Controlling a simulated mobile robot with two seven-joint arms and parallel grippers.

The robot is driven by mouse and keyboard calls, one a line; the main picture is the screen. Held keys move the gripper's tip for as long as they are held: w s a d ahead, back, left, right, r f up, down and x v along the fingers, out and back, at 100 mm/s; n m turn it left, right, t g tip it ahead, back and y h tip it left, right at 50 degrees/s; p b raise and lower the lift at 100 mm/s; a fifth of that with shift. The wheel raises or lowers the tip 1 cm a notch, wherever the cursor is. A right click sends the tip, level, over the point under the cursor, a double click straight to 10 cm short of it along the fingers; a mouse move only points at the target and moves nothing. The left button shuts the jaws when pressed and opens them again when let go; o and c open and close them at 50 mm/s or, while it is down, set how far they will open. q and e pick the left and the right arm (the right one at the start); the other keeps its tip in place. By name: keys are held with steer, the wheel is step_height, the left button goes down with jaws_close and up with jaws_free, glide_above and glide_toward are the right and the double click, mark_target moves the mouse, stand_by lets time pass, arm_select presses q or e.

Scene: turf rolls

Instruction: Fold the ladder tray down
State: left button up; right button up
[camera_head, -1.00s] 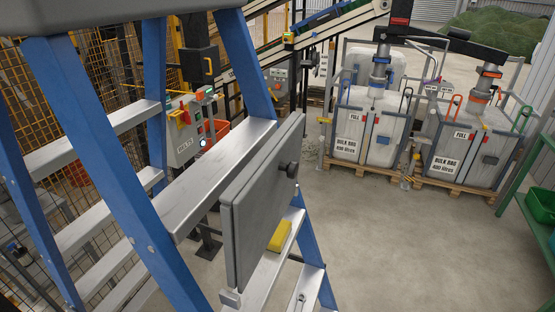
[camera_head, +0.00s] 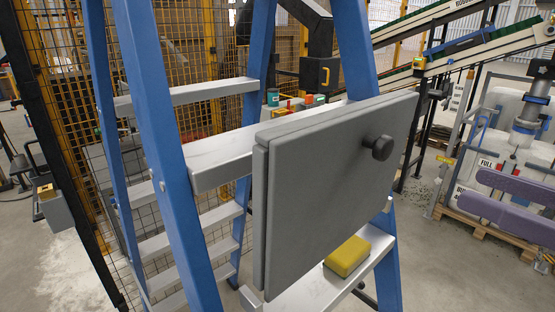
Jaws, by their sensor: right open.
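The ladder tray (camera_head: 325,190) is a grey flat panel on the blue ladder (camera_head: 160,150). It stands upright, folded up along the ladder's near side. A round black knob (camera_head: 379,147) sticks out of its face near the upper right. My right gripper (camera_head: 474,191) shows at the right edge as two purple fingers, spread apart with nothing between them. It is to the right of the tray and knob and clear of both. My left gripper is not in view.
A yellow block (camera_head: 347,256) lies on the ladder step (camera_head: 330,285) below the tray. A mesh fence (camera_head: 60,90) stands behind the ladder. White bulk containers on a pallet (camera_head: 470,222) and a conveyor (camera_head: 470,48) are at the right.

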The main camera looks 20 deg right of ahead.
mark_target(388, 152)
steer(key=shift+r+p+x, duration=0.15)
steer(key=shift+p+x, duration=0.1)
steer(key=shift+x, duration=2.3)
steer(key=shift+r+p+x, duration=0.1)
steer(key=shift+p+x, duration=0.1)
steer(key=shift+x, duration=2.3)
steer(key=shift+a, duration=0.15)
jaws_close()
steer(key=shift+s, duration=0.1)
